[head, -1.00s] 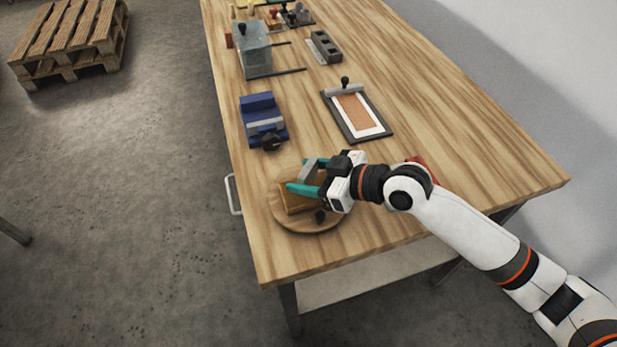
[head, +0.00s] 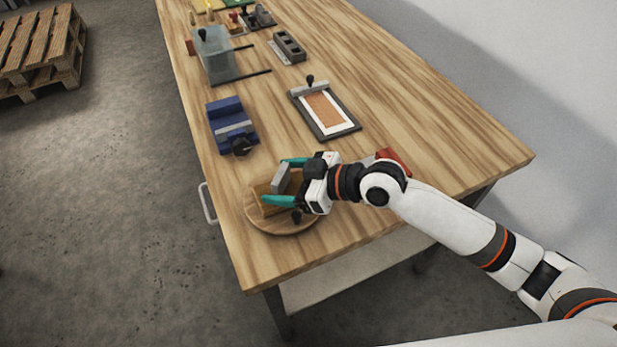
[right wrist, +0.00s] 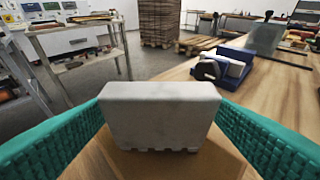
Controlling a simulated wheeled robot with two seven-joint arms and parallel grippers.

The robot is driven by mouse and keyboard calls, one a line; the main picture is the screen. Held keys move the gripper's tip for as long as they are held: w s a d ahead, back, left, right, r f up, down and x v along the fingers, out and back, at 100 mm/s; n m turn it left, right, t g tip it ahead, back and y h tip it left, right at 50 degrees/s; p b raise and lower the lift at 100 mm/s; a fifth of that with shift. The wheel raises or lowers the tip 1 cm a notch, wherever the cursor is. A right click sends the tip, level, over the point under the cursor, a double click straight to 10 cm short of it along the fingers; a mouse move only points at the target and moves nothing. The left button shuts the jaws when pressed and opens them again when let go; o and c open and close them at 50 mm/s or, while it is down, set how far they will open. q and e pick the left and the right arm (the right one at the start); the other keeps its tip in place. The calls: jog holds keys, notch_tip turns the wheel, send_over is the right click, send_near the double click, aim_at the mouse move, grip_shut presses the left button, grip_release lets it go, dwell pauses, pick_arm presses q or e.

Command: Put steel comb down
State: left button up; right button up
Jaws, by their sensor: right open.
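The steel comb (head: 281,179) is a grey slab; in the right wrist view its toothed lower edge (right wrist: 160,118) faces down. It stands at a brown wooden block (head: 266,195) on a round wooden board (head: 285,227). My right gripper (head: 284,182) is open, with its teal fingers on either side of the comb. The exact contact under the teeth is hard to see. My left gripper is not in view.
A blue device (head: 228,117) and a dark framed plate (head: 328,112) lie beyond the board. A red object (head: 395,157) is partly behind my right arm. A clear box (head: 215,58) and small tools are farther back. The table's right side is mostly bare.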

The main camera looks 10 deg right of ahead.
jog(key=b+v, duration=0.1)
jog(key=v, duration=1)
jog(key=shift+b, duration=0.3)
